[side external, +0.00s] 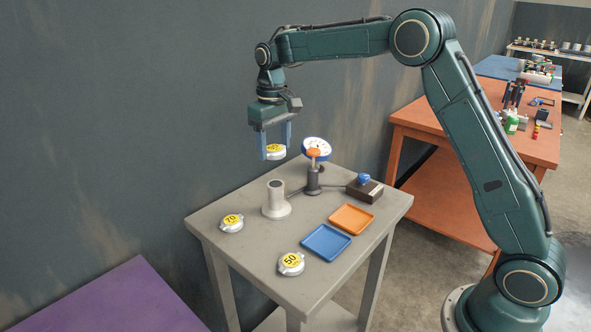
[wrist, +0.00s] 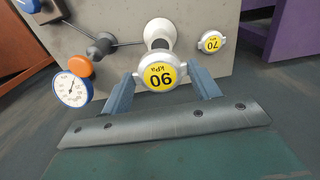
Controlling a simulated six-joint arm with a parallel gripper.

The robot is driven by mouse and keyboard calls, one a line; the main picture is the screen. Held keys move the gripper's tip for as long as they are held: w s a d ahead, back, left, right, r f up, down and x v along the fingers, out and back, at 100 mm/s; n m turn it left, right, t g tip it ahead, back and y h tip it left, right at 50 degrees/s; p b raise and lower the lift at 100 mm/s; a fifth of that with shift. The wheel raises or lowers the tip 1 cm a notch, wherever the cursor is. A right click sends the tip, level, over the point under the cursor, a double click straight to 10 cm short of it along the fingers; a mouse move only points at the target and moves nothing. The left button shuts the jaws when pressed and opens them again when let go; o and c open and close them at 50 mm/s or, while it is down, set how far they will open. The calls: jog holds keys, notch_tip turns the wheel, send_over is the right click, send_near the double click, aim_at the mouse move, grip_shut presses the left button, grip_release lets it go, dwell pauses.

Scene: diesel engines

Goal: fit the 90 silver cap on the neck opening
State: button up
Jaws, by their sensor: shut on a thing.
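My gripper (side external: 276,142) is shut on the silver cap (side external: 276,154) with a yellow label. In the wrist view this cap (wrist: 160,73) reads 90 kPa and sits between the two blue fingers (wrist: 163,88). The cap is held in the air above the back of the grey table. The neck (side external: 275,198) is a pale upright tube on a flared base, with its dark opening facing up. It stands below the cap and apart from it. In the wrist view the neck (wrist: 160,34) shows just beyond the cap, its opening partly hidden there.
A dial gauge (side external: 317,149) with an orange knob stands right of the neck, linked by a hose to a dark box (side external: 365,188). Caps 70 (side external: 232,223) and 50 (side external: 291,264), a blue tray (side external: 327,243) and an orange tray (side external: 351,218) lie on the table (side external: 255,252).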

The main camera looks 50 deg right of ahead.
jog(key=shift+f, duration=0.1)
send_over(276, 184)
jog(key=shift+f, duration=3.1)
jog(key=shift+f, duration=0.75)
jog(key=m, duration=0.5)
jog(key=shift+f+m, duration=0.15)
jog(key=shift+m, duration=0.15)
jog(key=m, duration=0.5)
jog(key=shift+f, duration=0.1)
jog(key=m, duration=0.6)
jog(key=shift+f, duration=0.1)
jog(key=m, duration=0.5)
